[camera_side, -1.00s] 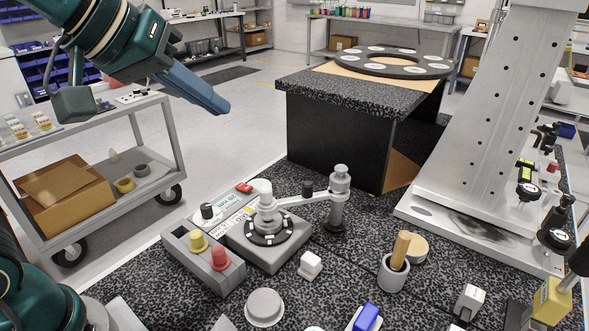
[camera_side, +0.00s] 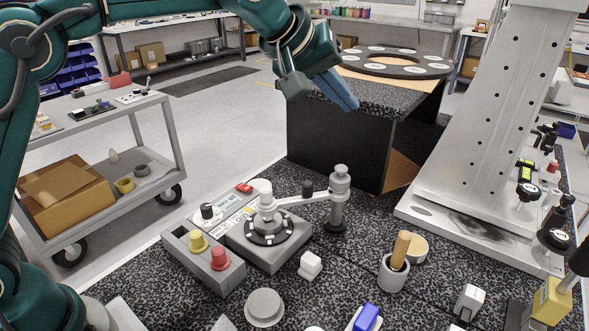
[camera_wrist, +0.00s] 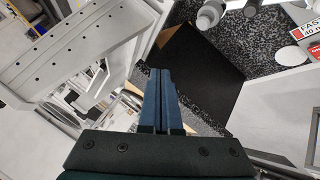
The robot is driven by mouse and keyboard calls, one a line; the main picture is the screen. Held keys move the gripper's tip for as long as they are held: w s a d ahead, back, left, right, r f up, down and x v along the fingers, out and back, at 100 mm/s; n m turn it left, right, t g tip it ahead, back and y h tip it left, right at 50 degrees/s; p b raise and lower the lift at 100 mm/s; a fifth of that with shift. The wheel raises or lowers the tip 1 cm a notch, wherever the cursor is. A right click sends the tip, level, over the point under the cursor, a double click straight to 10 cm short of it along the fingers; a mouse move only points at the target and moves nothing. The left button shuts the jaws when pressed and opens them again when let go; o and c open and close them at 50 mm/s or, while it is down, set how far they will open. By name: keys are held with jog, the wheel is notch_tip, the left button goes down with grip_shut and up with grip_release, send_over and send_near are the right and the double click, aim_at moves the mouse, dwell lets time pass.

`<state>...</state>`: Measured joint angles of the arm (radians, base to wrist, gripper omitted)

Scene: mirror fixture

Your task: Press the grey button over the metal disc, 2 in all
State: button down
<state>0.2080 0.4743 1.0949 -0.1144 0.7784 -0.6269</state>
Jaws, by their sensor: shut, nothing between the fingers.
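The fixture's control box (camera_side: 270,262) stands on the speckled bench in the side view. On it is a dark-rimmed round plate with a stepped metal stack (camera_side: 267,210) at its middle. A swing arm (camera_side: 305,197) reaches to the stack from a grey post (camera_side: 338,205). My gripper (camera_side: 350,104) is shut and empty, high above and right of the box, in front of the black-sided stand. In the wrist view its blue fingers (camera_wrist: 159,72) lie together.
A red button (camera_side: 220,258), a yellow button (camera_side: 198,241) and a black knob (camera_side: 208,211) sit beside the stack. The black-sided stand (camera_side: 335,145) is behind. A tall metal column (camera_side: 480,130) rises at right. A cup with a wooden handle (camera_side: 392,275) stands in front.

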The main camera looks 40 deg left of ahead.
dwell(0.3)
jog(key=shift+f, duration=4.4)
jog(key=shift+f, duration=0.1)
jog(key=shift+f, duration=0.3)
jog(key=shift+f, duration=0.6)
jog(key=shift+r, duration=1)
jog(key=shift+r, duration=2.55)
